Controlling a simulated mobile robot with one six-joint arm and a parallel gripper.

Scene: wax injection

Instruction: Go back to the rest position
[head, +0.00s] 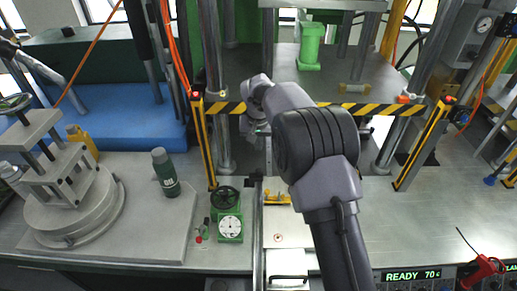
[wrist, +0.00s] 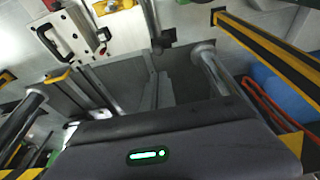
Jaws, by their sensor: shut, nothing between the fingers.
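My gripper (head: 262,131) is small in the head view, partly hidden behind my own arm. It hangs by the yellow-and-black striped bar (head: 355,108) at the front of the press bay, shut, with nothing held. My grey arm is bent and reaches up from the bottom right of the centre. In the wrist view a dark grey housing of mine with a lit green strip fills the bottom, and the fingertips cannot be made out clearly there.
A green dial gauge (head: 229,227) sits near the bench front. Yellow posts (head: 203,145) (head: 424,145) flank the bay. A red-handled tool (head: 482,268) lies at the front right.

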